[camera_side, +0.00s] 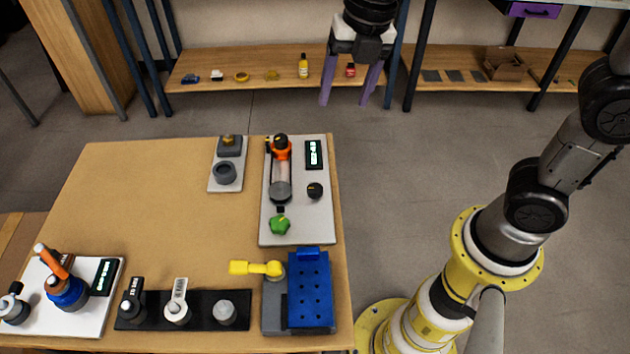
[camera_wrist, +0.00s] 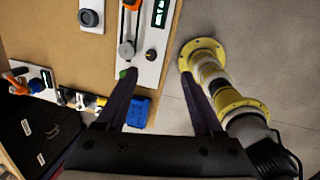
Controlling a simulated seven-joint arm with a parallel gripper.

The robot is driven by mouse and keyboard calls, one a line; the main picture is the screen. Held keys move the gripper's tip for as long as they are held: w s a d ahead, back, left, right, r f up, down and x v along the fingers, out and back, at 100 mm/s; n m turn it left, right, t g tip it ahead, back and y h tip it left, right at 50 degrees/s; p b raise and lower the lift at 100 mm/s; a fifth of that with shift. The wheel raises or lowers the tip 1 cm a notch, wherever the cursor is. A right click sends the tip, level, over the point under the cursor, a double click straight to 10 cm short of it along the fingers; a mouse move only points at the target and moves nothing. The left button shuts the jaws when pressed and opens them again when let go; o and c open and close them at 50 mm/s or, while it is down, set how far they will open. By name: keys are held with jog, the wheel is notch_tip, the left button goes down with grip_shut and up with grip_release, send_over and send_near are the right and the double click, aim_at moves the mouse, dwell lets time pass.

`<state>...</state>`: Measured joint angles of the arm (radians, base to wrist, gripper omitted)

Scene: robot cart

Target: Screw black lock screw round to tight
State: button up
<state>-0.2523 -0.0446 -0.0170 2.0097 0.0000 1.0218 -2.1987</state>
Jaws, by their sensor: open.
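A small round black knob (camera_side: 315,190), which looks like the lock screw, sits on the right side of a pale grey plate (camera_side: 305,225). The plate also carries a clear cylinder with an orange collar (camera_side: 281,154), a green knob (camera_side: 279,224) and a small display (camera_side: 314,154). In the wrist view, the black knob (camera_wrist: 151,54) shows beyond the fingers. Its turn position is too small to read. My gripper (camera_side: 345,99) has two purple fingers spread apart, empty. It hangs high, well clear of the plate. The fingers also show in the wrist view (camera_wrist: 160,92).
A grey block with a ring fixture (camera_side: 225,173) stands left of the plate. A blue perforated block (camera_side: 310,290) and a yellow handle (camera_side: 255,267) are at the front. Another white plate (camera_side: 90,318) with a blue-orange fixture lies front left. The table's middle is clear.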

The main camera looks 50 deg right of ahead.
jog(key=n+g, duration=0.2)
send_over(315, 188)
notch_tip(315, 188, down, 6)
jog(key=shift+h, duration=0.3)
notch_tip(315, 188, down, 14)
jog(key=shift+f, duration=0.1)
grip_shut()
